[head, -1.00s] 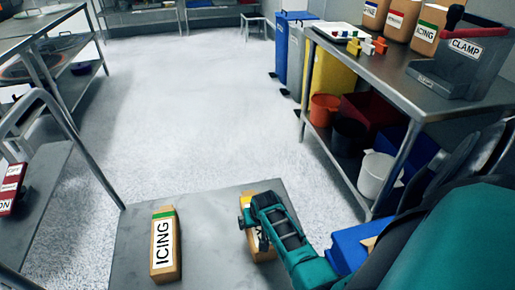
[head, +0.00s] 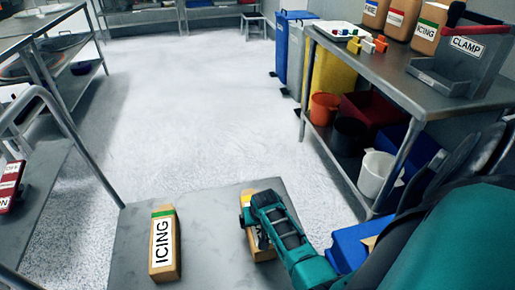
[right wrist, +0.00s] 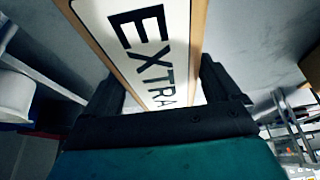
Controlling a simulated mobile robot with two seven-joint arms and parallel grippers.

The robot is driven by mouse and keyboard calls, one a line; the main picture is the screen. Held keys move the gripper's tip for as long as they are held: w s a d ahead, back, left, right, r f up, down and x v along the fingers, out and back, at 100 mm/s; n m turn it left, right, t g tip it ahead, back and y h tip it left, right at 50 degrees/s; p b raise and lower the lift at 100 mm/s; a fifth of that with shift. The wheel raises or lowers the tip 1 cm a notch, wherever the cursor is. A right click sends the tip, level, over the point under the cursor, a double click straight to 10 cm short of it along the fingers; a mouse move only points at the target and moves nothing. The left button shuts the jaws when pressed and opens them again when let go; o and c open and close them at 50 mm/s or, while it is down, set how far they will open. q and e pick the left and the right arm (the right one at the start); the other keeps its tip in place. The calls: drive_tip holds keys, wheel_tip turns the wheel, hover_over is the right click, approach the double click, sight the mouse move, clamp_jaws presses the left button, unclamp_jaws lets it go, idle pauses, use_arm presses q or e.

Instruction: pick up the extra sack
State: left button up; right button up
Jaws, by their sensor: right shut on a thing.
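The extra sack (head: 263,252) is a tan block with a yellow top band, on the grey table in the lower middle of the head view. My right gripper (head: 252,224) comes over it from the right and hides much of it. In the right wrist view the sack (right wrist: 150,35) shows its white EXTRA label, with the fingers of my right gripper (right wrist: 160,85) on either side. The gripper is shut on the sack. Whether the sack touches the table is hard to tell. My left gripper is not in view.
A steel bench (head: 395,80) at the right holds more sacks and a CLAMP holder (head: 462,60). The floor beyond is clear.

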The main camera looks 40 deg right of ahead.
drive_tip(key=c, duration=0.5)
drive_tip(key=shift+o, duration=0.2)
drive_tip(key=shift+w+r, duration=0.1)
drive_tip(key=shift+w, duration=0.05)
drive_tip(key=shift+r, duration=0.1)
